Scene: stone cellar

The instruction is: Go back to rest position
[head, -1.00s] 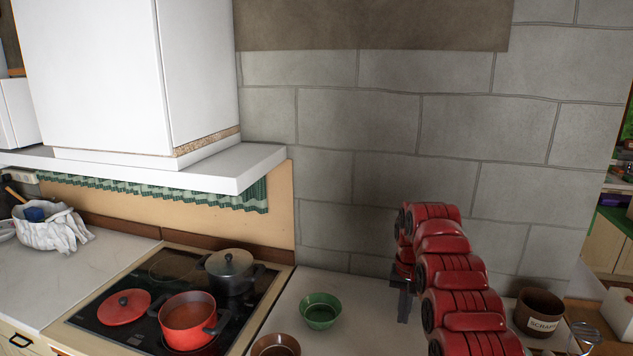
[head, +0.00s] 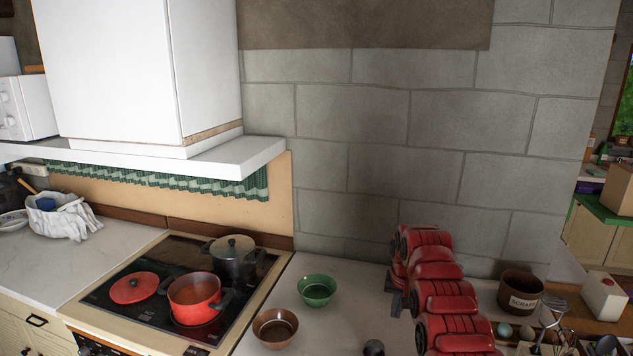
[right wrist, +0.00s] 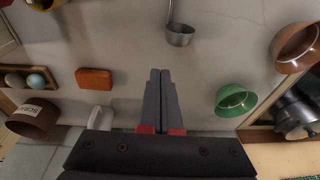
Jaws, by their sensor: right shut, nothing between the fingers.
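My right gripper (head: 395,298) is at the end of a red arm over the counter, to the right of a green bowl (head: 316,290) in the head view. In the right wrist view my right gripper (right wrist: 160,73) has its two dark fingers together with nothing between them. The green bowl (right wrist: 236,100) lies to the right of the fingers there, apart from them. My left gripper is in neither view.
A brown bowl (head: 275,328), a hob with a red pot (head: 194,300) and dark pot (head: 232,262) are to the left. A ladle (right wrist: 180,35), orange block (right wrist: 94,80), white mug (right wrist: 100,117) and SCRAPS pot (head: 521,292) are also nearby. The stone wall (head: 430,130) stands behind.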

